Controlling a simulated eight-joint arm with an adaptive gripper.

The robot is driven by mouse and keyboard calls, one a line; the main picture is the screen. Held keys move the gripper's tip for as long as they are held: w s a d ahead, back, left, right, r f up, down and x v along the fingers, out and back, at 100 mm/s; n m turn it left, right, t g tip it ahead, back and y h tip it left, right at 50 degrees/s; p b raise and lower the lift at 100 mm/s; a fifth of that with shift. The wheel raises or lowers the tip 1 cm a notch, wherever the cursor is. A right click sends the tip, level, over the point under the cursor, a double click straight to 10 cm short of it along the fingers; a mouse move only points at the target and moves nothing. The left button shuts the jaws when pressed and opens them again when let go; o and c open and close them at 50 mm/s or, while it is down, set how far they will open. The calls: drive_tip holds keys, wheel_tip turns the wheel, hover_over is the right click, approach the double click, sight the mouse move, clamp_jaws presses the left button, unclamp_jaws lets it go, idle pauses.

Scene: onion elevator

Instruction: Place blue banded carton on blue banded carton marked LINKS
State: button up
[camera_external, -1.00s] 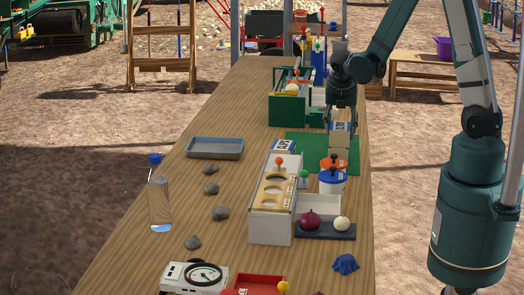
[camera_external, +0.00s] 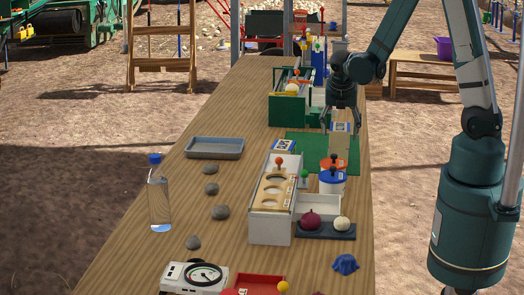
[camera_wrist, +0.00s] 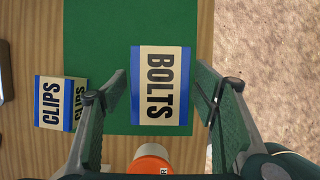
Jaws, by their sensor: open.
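A blue banded carton marked BOLTS (camera_wrist: 160,86) shows from above in the wrist view, over the green mat (camera_wrist: 105,20). In the external view this carton (camera_external: 340,128) is the top of a tall tan column on the mat's right side; I cannot tell where one carton ends and another begins. My gripper (camera_external: 341,122) is open above and around it, with fingers apart from its sides in the wrist view (camera_wrist: 160,78). A blue banded carton marked CLIPS (camera_wrist: 50,103) lies left, at the mat's edge. No LINKS marking is visible.
An orange-lidded tub (camera_external: 332,166) stands just in front of the column. A white box with a wooden holed top (camera_external: 272,205) is nearer, and a green rack (camera_external: 289,108) stands behind.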

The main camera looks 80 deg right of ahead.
drive_tip(key=shift+r, duration=0.1)
drive_tip(key=p+v, duration=0.1)
drive_tip(key=v, duration=1.1)
drive_tip(key=shift+p, duration=0.4)
idle(0.6)
drive_tip(key=shift+a, duration=0.1)
drive_tip(key=w+a+r+m+t+y, duration=0.15)
drive_tip(key=a+r+m, duration=0.3)
drive_tip(key=a, duration=0.45)
drive_tip(key=w+a+r+m+t, duration=0.1)
drive_tip(key=a+r+m+t, duration=0.1)
drive_tip(key=a+r+m, duration=0.45)
drive_tip(key=s+a+r+m+t+y, duration=0.1)
drive_tip(key=s+a+r+m+t, duration=0.1)
drive_tip(key=a, duration=0.7)
drive_tip(key=s+a+r+m+t+y, duration=0.1)
drive_tip(key=a+m, duration=0.4)
drive_tip(key=a, duration=0.5)
drive_tip(key=s+r+y, duration=0.1)
drive_tip(key=s, duration=0.1)
drive_tip(key=shift+s+a+r+t, duration=0.15)
drive_tip(key=shift+s+r+t, duration=0.05)
drive_tip(key=shift+s+t, duration=0.15)
